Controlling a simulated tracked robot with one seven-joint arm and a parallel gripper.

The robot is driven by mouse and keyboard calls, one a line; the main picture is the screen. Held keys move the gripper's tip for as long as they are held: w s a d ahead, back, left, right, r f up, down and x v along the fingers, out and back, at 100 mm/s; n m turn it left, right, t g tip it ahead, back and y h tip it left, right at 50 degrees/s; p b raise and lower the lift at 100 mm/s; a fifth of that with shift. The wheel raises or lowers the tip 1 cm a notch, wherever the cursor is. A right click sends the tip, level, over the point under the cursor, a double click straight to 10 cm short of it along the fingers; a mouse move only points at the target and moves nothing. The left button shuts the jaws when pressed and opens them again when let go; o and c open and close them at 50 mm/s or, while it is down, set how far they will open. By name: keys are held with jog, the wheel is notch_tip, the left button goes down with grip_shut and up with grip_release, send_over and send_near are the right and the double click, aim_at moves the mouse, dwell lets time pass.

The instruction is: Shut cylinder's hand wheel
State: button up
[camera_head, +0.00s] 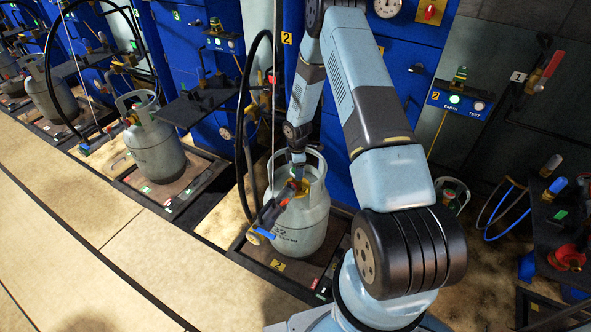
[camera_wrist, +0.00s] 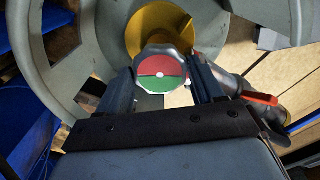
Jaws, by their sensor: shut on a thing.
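The grey gas cylinder (camera_head: 302,219) stands upright on a scale platform in front of the blue panels, inside its round collar. Its hand wheel (camera_wrist: 160,72), with a red and green face, shows in the wrist view between my gripper's fingers. My gripper (camera_head: 297,187) reaches down into the collar from above and is shut on the hand wheel. In the wrist view one finger of my gripper (camera_wrist: 160,86) is on each side of the wheel. A yellow part (camera_wrist: 162,27) of the valve shows beyond the wheel. In the head view the wheel is mostly hidden by my gripper.
The collar (camera_wrist: 55,62) surrounds my gripper closely. A hose fitting with a red lever (camera_wrist: 259,98) sits right of the wheel. A black hose (camera_head: 242,120) rises beside the cylinder. Another cylinder (camera_head: 154,147) stands to the left. The floor in front (camera_head: 110,235) is clear.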

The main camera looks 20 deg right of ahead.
jog(key=m, duration=0.5)
jog(key=shift+w+a+m, duration=0.1)
jog(key=shift+m, duration=0.2)
jog(key=m, duration=0.6)
jog(key=shift+r, duration=0.1)
jog(key=m, duration=0.5)
jog(key=shift+m, duration=0.4)
jog(key=m, duration=0.5)
jog(key=shift+m, duration=0.4)
jog(key=o, duration=1)
jog(key=shift+o, duration=0.2)
